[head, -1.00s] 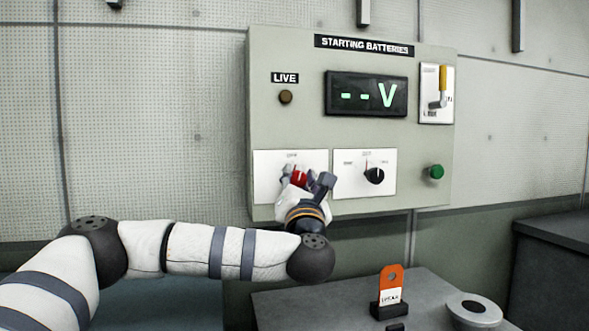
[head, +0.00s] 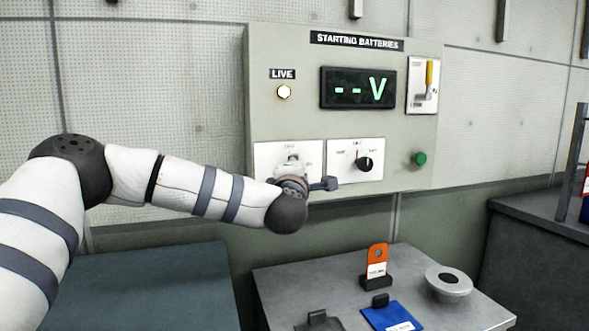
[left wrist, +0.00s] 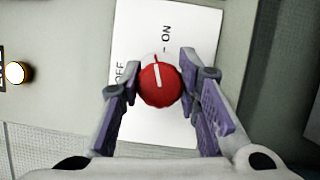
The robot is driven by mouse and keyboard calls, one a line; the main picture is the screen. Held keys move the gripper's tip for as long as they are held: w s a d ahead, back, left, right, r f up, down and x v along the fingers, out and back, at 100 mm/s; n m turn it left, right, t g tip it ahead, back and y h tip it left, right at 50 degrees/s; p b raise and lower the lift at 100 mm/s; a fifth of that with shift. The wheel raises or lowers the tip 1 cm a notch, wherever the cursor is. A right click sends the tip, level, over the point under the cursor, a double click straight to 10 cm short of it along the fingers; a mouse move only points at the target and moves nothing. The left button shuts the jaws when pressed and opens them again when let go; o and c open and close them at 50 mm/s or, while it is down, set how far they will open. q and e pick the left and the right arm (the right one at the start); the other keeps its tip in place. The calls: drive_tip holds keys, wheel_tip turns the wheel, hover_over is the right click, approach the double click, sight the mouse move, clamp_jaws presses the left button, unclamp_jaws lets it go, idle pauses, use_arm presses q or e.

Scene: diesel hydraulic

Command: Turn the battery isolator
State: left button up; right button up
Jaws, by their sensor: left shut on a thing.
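The battery isolator is a red round knob (left wrist: 160,92) with a white pointer line, on a white plate (left wrist: 180,20) marked OFF and ON. In the left wrist view its pointer is up, nearer the ON mark than OFF. My left gripper (left wrist: 157,80) is shut on the knob, one finger at each side. In the head view my left gripper (head: 298,172) hides the knob and part of its plate (head: 266,152). The LIVE lamp (head: 284,92) glows; its glow also shows in the left wrist view (left wrist: 15,72). My right gripper is out of view.
The panel (head: 290,50) also carries a display (head: 357,88) reading "--V", a black selector knob (head: 364,164), a green button (head: 420,159) and a yellow-handled switch (head: 430,75). Below, a grey table (head: 290,285) holds an orange tag (head: 377,257), a blue card (head: 393,316) and a round grey item (head: 448,280).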

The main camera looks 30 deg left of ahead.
use_arm(q)
drive_tip(key=shift+a+r+m+g, duration=0.15)
drive_tip(key=shift+m+g, duration=0.45)
drive_tip(key=shift+m, duration=1.1)
drive_tip(key=o, duration=1.1)
drive_tip(key=shift+c, duration=0.2)
drive_tip(key=shift+o, duration=0.6)
drive_tip(key=v, duration=1.2)
drive_tip(key=shift+r, duration=0.15)
